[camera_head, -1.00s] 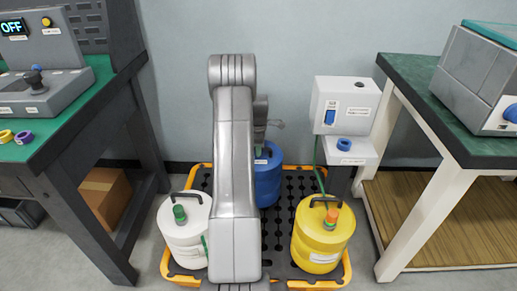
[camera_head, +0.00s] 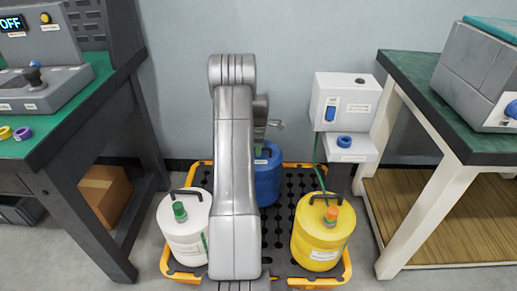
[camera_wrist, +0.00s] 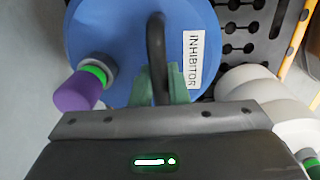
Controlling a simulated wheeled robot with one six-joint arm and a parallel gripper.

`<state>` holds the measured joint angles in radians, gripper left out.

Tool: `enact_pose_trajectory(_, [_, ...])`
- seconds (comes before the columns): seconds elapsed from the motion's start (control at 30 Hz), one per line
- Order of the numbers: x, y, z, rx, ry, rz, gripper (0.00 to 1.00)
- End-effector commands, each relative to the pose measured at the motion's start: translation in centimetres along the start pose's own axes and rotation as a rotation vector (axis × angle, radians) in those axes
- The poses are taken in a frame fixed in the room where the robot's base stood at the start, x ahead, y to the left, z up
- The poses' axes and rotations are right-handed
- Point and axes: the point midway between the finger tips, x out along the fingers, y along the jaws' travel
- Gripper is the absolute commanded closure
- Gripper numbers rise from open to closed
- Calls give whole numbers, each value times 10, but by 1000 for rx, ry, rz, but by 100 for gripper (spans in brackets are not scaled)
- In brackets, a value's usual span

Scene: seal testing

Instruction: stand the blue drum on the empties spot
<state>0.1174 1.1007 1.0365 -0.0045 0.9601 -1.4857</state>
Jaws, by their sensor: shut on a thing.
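The blue drum (camera_head: 268,182) stands at the back of the black-grated spill pallet with the orange rim (camera_head: 347,273), partly hidden behind my arm in the head view. In the wrist view the blue drum (camera_wrist: 112,35) shows from above, with a black handle, an "INHIBITOR" label and a purple cap with a green ring on its spout. My gripper (camera_wrist: 165,84) is shut on the black handle (camera_wrist: 156,45), its greenish fingers on either side. Whether the drum touches the grating is hard to tell. I cannot make out a marked empties spot.
A white drum (camera_head: 184,240) stands front left on the pallet and a yellow drum (camera_head: 322,235) front right. A grey-white dispenser post (camera_head: 345,105) stands behind the yellow drum. Green-topped benches flank the pallet on the left (camera_head: 108,75) and right (camera_head: 420,85).

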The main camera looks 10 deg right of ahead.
Motion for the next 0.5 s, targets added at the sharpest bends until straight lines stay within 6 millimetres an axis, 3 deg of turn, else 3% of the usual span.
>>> enact_pose_trajectory(0.5, [5, 1, 0, 0, 0, 3, 100])
